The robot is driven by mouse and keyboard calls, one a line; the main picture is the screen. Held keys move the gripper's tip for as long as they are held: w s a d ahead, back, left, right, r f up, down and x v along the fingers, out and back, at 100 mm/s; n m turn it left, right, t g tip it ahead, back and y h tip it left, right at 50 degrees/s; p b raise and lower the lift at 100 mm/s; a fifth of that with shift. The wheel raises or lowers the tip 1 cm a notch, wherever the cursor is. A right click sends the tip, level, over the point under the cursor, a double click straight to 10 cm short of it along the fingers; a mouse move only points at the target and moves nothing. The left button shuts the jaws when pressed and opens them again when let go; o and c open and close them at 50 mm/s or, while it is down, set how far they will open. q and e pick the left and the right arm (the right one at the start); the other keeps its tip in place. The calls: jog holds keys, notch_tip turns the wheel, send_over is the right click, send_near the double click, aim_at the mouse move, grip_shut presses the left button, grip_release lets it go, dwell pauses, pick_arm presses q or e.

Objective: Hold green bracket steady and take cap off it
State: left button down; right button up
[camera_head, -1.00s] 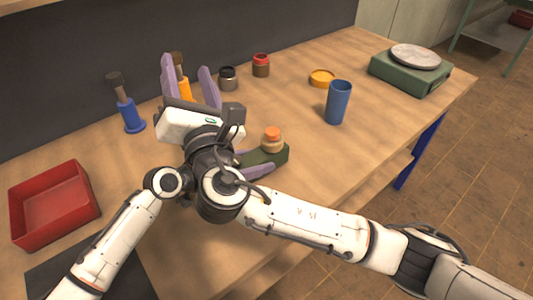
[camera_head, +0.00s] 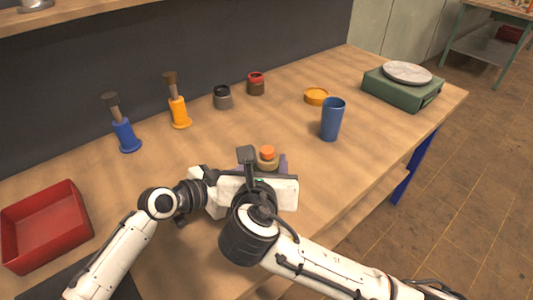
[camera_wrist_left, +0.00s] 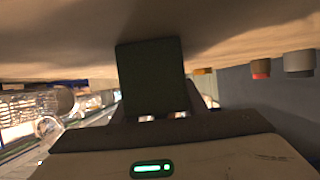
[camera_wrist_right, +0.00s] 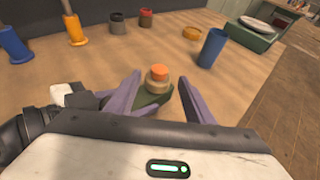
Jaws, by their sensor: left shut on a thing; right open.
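The green bracket (camera_wrist_right: 153,102) shows in the right wrist view and fills the middle of the left wrist view as a dark block (camera_wrist_left: 150,75). A tan round part (camera_wrist_right: 158,85) with an orange cap (camera_wrist_right: 159,72) stands upright on it. The cap also shows in the head view (camera_head: 267,152). My left gripper (camera_wrist_left: 155,112) is shut on the bracket; its fingers are mostly hidden in the head view. My right gripper (camera_wrist_right: 161,88) is open, its purple fingers to either side of the bracket and cap in its wrist view. I cannot tell whether they touch.
A blue cup (camera_head: 332,119) stands right of the cap. A yellow lid (camera_head: 316,96), a green scale (camera_head: 403,88), two jars, and blue (camera_head: 125,135) and orange (camera_head: 179,112) bottles stand farther back. A red bin (camera_head: 45,228) is at left.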

aim_at(268, 148)
jog(key=x, duration=0.6)
jog(key=shift+r, duration=0.1)
grip_shut()
jog(key=shift+r, duration=0.1)
dwell(0.7)
jog(key=shift+r, duration=1.05)
